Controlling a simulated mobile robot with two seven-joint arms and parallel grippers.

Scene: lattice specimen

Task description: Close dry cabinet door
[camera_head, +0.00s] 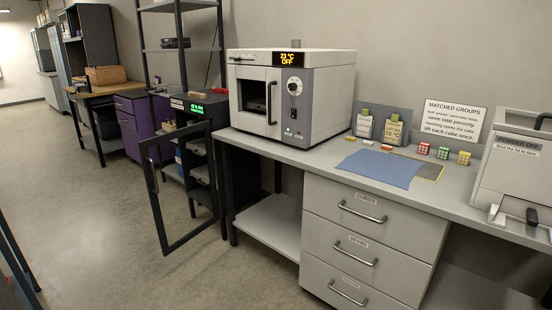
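The dry cabinet (201,108) is a dark cabinet with a green lit display, standing at the left end of the workbench. Its door (162,208) is a dark frame with a clear pane, swung open toward the left front. A handle bar shows on the door's left side. Shelves with a few items show inside the open cabinet. Neither of my grippers can be made out clearly.
The grey workbench (260,144) carries a white oven (318,98), a blue mat (379,167), small coloured cubes and a powder box (515,165). Drawers (362,230) sit below it, shut. The floor (110,240) in front of the door is clear. A purple cabinet (130,128) stands behind left.

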